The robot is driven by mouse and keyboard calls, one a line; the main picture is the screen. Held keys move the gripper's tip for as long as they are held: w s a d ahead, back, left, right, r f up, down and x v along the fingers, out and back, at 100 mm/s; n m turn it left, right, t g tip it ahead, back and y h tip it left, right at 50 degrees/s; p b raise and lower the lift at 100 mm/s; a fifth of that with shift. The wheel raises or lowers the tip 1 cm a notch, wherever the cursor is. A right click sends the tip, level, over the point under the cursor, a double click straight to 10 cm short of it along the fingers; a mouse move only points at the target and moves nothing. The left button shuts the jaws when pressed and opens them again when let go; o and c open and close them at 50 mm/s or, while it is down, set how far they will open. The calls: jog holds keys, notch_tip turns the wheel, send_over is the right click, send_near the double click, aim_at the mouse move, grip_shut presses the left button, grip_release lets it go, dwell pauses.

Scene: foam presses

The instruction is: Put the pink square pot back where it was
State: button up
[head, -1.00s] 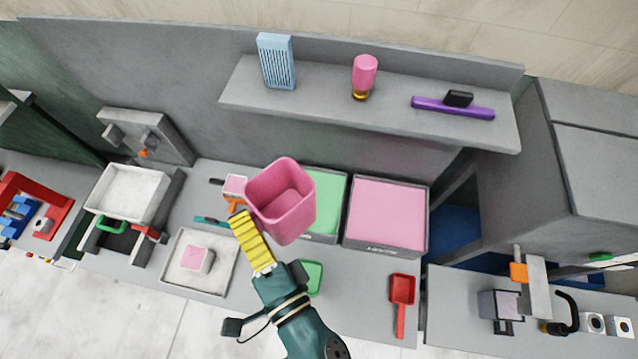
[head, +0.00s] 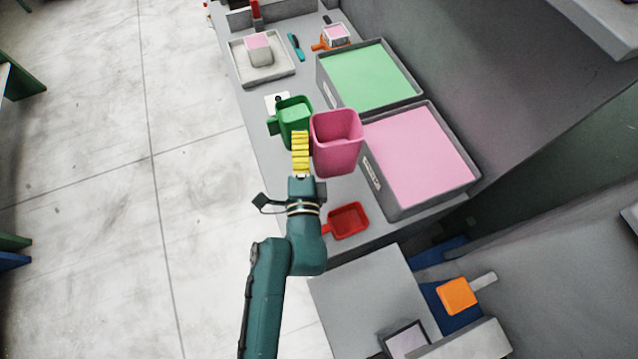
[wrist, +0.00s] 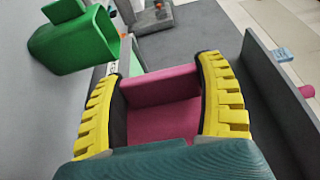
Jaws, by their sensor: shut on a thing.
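The pink square pot (head: 336,143) is held up by my gripper (head: 301,152), whose yellow fingers show at the pot's left side in the head view. In the wrist view the yellow fingers of my gripper (wrist: 165,105) stand on either side of the pink pot (wrist: 165,125). The pot looks upright and empty in the head view. It appears above the bench, between a green scoop and a bin of pink material; its exact height I cannot tell.
The green scoop (head: 294,117) is close to the pot's left. The pink-filled bin (head: 395,210) and green-filled bin (head: 323,82) line the bench. A red scoop (head: 348,220) lies nearer. Open floor is at left.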

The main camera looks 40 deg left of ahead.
jog(key=a+f+b, duration=0.1)
jog(key=f+b, duration=0.1)
jog(key=f, duration=0.3)
jog(key=s+a+f+n+g+y+b, duration=0.1)
jog(key=a+f+b, duration=0.1)
jog(key=f, duration=0.3)
jog(key=a+f+y+b, duration=0.1)
jog(key=a+f+b, duration=0.1)
jog(key=f+b, duration=0.1)
jog(key=shift+s+f+n+g+b, duration=0.15)
jog(key=shift+s+f+b, duration=0.05)
jog(key=shift+f, duration=0.25)
jog(key=shift+s+f+n+g+b, duration=0.15)
jog(key=shift+s+f+b, duration=0.05)
jog(key=shift+f, duration=0.45)
jog(key=o, duration=1.3)
jog(key=shift+c, duration=0.2)
